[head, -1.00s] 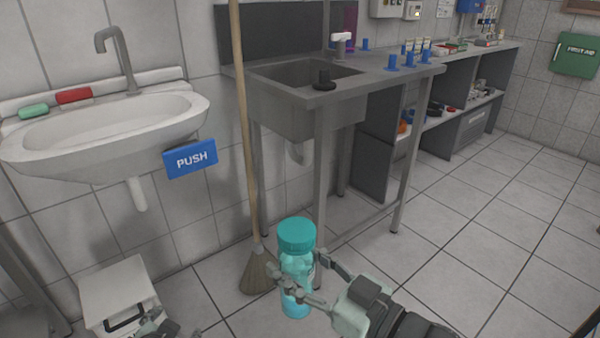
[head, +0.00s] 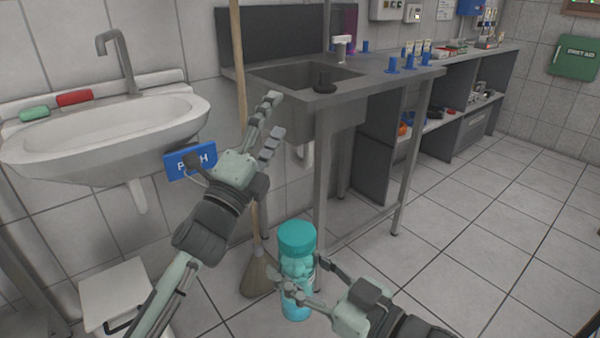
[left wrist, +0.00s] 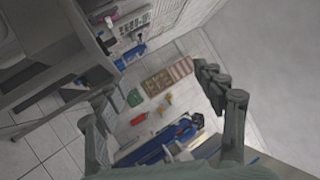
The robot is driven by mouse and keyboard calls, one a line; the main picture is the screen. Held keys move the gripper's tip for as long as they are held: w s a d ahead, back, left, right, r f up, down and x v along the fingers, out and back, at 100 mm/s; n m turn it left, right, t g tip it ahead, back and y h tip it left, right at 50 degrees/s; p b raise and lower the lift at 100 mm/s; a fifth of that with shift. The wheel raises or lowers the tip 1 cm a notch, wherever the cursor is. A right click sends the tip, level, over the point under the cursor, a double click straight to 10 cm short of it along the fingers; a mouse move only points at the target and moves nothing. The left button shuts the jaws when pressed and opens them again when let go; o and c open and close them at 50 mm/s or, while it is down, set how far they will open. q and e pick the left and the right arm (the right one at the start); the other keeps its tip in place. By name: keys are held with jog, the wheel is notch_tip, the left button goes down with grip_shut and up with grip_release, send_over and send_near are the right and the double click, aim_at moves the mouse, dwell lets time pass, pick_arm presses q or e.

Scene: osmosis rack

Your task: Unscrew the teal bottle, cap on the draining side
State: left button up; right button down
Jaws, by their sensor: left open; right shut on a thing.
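The teal bottle (head: 296,292) is upright in the lower middle of the head view, with its teal cap (head: 296,239) on top. My right gripper (head: 297,275) is shut on the bottle's body below the cap. My left gripper (head: 272,122) is open and empty, raised above and to the left of the bottle, in front of the sink bench. Its two fingers also show apart in the left wrist view (left wrist: 165,105), with nothing between them. The draining side (head: 385,72) is the flat steel top right of the sink basin.
A broom (head: 257,275) leans behind the bottle, its handle passing behind my left gripper. A white washbasin (head: 110,130) with a blue PUSH plate (head: 175,165) is at the left. Several blue items stand on the bench.

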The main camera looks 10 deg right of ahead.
pick_arm(q)
jog(key=s+d+r+m+g+h, duration=0.9)
jog(key=d+r+m+g+h, duration=0.15)
jog(key=m, duration=0.65)
jog(key=s+d+m+g+y, duration=0.2)
jog(key=s+d+m+g, duration=0.2)
jog(key=s+m+g, duration=0.5)
jog(key=s+d+m+g+y, duration=0.2)
jog(key=s+d+m+g, duration=0.3)
jog(key=m, duration=0.6)
jog(key=m+t+y, duration=0.5)
jog(key=m+y, duration=1.1)
jog(key=y, duration=0.3)
send_over(300, 230)
notch_tip(300, 230, down, 11)
jog(key=shift+f, duration=0.15)
jog(key=shift+a+f, duration=0.1)
jog(key=shift+f, duration=0.15)
notch_tip(300, 230, down, 7)
jog(key=shift+f, duration=0.2)
jog(key=shift+c, duration=0.6)
